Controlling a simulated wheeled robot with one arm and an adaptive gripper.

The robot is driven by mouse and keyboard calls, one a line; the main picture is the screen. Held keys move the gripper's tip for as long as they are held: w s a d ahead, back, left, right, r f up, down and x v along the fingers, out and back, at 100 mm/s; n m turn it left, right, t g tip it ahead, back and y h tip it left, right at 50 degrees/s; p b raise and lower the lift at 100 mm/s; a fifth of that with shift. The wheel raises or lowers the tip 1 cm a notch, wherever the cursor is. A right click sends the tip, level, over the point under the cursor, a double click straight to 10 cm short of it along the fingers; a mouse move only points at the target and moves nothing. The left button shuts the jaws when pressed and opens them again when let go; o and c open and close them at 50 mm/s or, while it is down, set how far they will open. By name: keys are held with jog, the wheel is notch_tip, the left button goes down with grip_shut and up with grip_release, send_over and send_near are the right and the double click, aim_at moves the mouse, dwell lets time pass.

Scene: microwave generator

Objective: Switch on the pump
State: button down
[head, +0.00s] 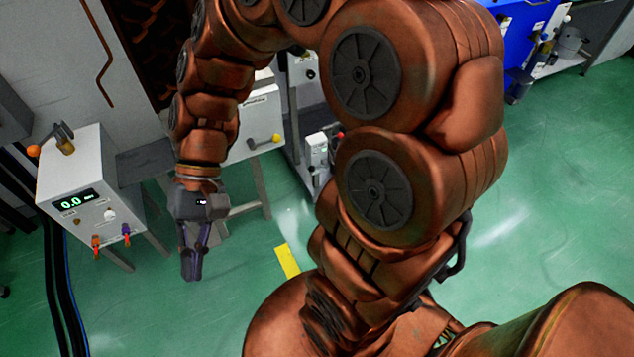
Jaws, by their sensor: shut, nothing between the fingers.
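My gripper (192,270) hangs from my copper-coloured arm left of centre in the head view, pointing down. Its dark fingers are together and empty, over the green floor and apart from any device. No device carries a readable pump label. A white box (72,172) at the left has a lit display (75,200) reading 0.0, with small knobs below it. It stands left of my gripper. A small white unit (317,150) with a small green display and a red part stands near the centre, partly beside my arm. Its switch cannot be made out.
A white cabinet (262,122) with a yellow knob (276,138) stands behind my gripper. Dark cables (55,285) run down at the left. The green floor (180,325) is clear near a yellow strip (287,261).

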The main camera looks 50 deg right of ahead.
jog(key=w+a+f+m+t+y+b, duration=0.1)
jog(key=w+f+m+t+y+b, duration=0.25)
jog(key=w, duration=0.55)
jog(key=w+f+m+y+b, duration=0.3)
jog(key=w+y+b, duration=0.3)
jog(key=w, duration=0.4)
jog(key=w+d+f+m+t+b, duration=0.6)
jog(key=w+d+f+m+t, duration=0.6)
jog(key=w+d+f+t, duration=0.45)
jog(key=w+d+f+m+t+h+b, duration=0.2)
jog(key=d+f+m+t+h+b, duration=0.35)
jog(key=d+f, duration=0.6)
jog(key=m+g+h+b, duration=0.2)
jog(key=m+h+b, duration=0.8)
jog(key=h, duration=0.8)
send_near(318, 167)
jog(key=w+d+f+m+p, duration=0.1)
jog(key=w+f, duration=0.4)
jog(key=w, duration=0.2)
jog(key=shift+w+r, duration=0.2)
jog(key=shift+r, duration=0.55)
jog(key=shift+w+r, duration=0.15)
jog(key=shift+r, duration=0.55)
